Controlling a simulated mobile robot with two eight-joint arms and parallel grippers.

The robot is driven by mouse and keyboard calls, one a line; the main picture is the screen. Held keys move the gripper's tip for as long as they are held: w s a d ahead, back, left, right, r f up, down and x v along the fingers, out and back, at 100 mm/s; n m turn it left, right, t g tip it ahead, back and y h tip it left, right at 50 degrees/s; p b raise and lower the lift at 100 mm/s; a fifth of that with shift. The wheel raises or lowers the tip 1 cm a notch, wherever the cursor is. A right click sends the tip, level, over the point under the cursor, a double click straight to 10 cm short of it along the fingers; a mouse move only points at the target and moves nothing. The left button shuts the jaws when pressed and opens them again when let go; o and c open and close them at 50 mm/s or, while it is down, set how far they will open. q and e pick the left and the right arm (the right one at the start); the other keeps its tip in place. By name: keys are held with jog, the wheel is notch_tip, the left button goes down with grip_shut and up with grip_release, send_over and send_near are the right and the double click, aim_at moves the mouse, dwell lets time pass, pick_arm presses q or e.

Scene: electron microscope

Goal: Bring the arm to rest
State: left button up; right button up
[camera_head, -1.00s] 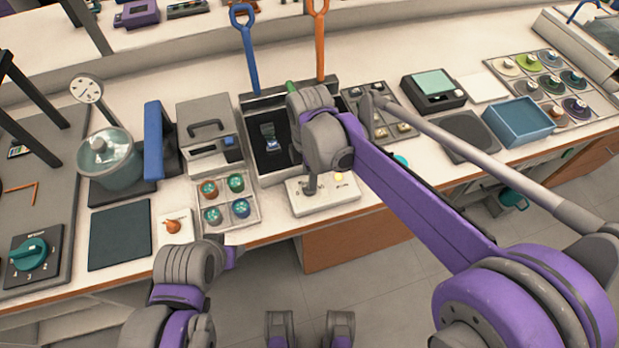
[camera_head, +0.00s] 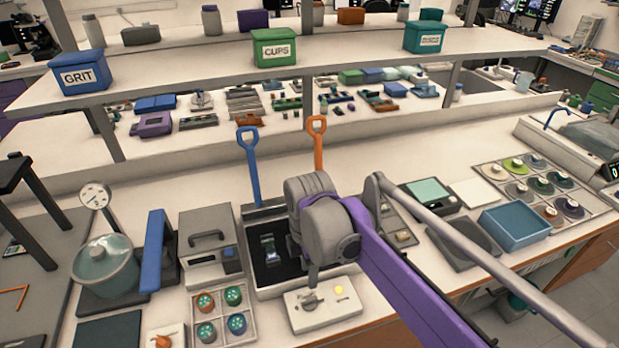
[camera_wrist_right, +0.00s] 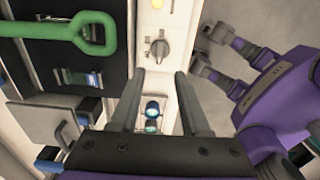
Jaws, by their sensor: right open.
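My right arm comes in from the lower right of the head view. Its grey wrist hangs over the black tray, and my right gripper (camera_head: 312,278) points down at the white control box (camera_head: 325,312), mostly hidden by the wrist. In the right wrist view the two fingers of this gripper (camera_wrist_right: 158,78) are apart with nothing held. The box's grey knob (camera_wrist_right: 153,50) shows just beyond the fingertips; I cannot tell whether they touch it. The knob (camera_head: 310,300) also shows in the head view, beside a lit yellow button (camera_head: 339,290). My left gripper is not in view.
A green handle (camera_wrist_right: 60,32) lies close to the right gripper. The black tray (camera_head: 262,276) with upright blue (camera_head: 252,165) and orange (camera_head: 318,145) handles is behind the box. A holder of round cups (camera_head: 220,314) is left, a blue bin (camera_head: 515,222) right.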

jog(key=s+d+f+m+t+p, duration=0.1)
jog(key=s+d+m+t+p, duration=0.4)
jog(key=s+d+m, duration=1.1)
jog(key=d+m+p, duration=0.1)
jog(key=d+m, duration=0.1)
jog(key=m, duration=0.3)
jog(key=shift+f+m+p, duration=0.2)
jog(key=shift+m+p, duration=0.2)
